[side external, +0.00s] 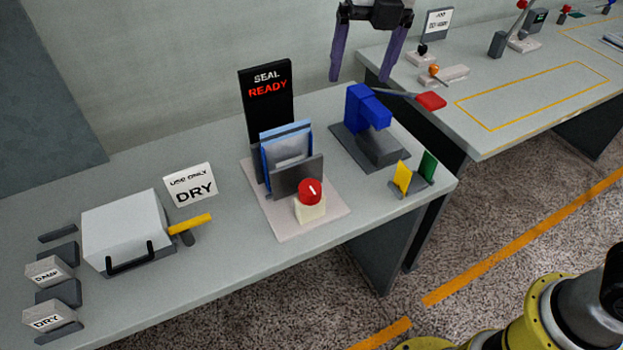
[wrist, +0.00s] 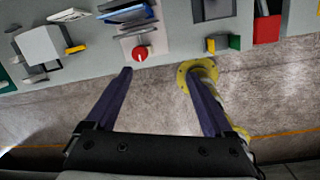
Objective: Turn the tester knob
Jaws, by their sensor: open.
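The tester knob (side external: 310,191) is a red round knob with a white mark, on a cream block at the front of a pale base plate. It also shows in the wrist view (wrist: 140,54), ahead of my fingers and left of the middle. Behind it stands a dark sign (side external: 267,95) reading "SEAL READY", with a blue-edged pouch (side external: 286,146) held upright in a grey holder. My gripper (side external: 360,68) is open and empty, high above the bench near its back right. Its two purple fingers also show wide apart in the wrist view (wrist: 158,77).
A blue press-like device (side external: 368,108) with a red-tipped lever stands right of the tester. Yellow and green tabs (side external: 414,175) stand at the front right edge. A white box (side external: 125,230) with a yellow handle and a "DRY" sign (side external: 190,185) are left.

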